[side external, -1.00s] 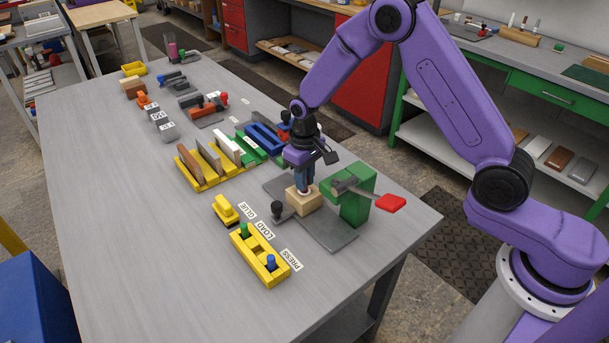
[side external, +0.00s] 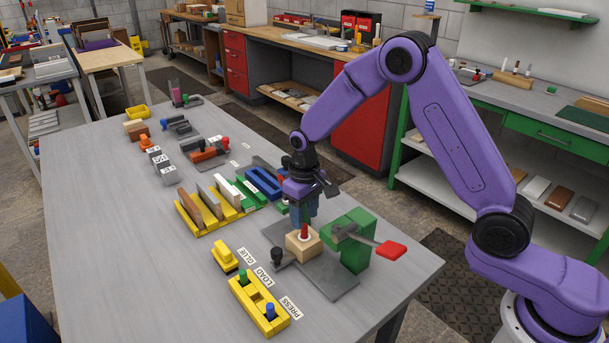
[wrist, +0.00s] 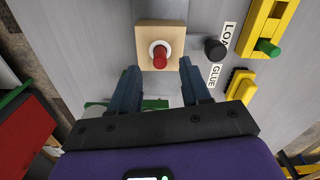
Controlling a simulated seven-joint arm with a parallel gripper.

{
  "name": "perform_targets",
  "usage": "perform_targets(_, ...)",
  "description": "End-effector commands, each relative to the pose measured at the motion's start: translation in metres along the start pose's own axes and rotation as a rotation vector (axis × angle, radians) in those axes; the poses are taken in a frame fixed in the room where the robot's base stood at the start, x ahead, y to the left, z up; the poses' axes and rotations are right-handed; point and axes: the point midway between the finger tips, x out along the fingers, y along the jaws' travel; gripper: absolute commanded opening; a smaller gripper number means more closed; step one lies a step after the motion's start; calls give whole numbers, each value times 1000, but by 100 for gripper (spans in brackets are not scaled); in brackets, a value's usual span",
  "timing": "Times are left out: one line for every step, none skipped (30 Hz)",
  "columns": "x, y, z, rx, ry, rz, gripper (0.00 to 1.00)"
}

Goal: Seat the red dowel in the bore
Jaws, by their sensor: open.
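The red dowel (side external: 304,231) stands upright in the white-ringed bore on top of the pale wooden block (side external: 297,246). In the wrist view the dowel (wrist: 160,60) rises from the white ring (wrist: 152,46) at the block's (wrist: 174,32) middle. How deep it sits cannot be seen. My gripper (side external: 303,220) is above the block with its blue fingers pointing down. In the wrist view my gripper (wrist: 160,67) is open and empty, with one finger on each side of the dowel and a gap to both.
A green press (side external: 352,240) with a red-ended lever (side external: 391,250) stands close right of the block. A black knob (side external: 277,255) is at its left front. A yellow holder (side external: 247,297) with green and blue pegs lies nearer.

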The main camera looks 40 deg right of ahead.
Motion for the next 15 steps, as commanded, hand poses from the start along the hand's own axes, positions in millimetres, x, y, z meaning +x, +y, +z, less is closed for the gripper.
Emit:
perform_targets(-12,0,-2,0,7,0,47)
perform_targets(-19,0,-1,0,7,0,47)
perform_targets(-28,0,-1,0,7,0,47)
perform_targets(-34,0,-2,0,7,0,47)
perform_targets(-40,0,-1,0,7,0,47)
perform_targets(-49,0,-1,0,6,0,47)
perform_targets(-55,0,-1,0,7,0,47)
perform_targets(-62,0,-1,0,7,0,47)
perform_targets(-70,0,-1,0,7,0,47)
perform_targets(-76,0,-1,0,7,0,47)
perform_targets(-82,0,-1,0,6,0,47)
perform_targets(-90,0,-1,0,6,0,47)
perform_targets(-96,0,-1,0,6,0,47)
perform_targets(-101,0,-1,0,5,0,47)
perform_targets(-107,0,-1,0,5,0,47)
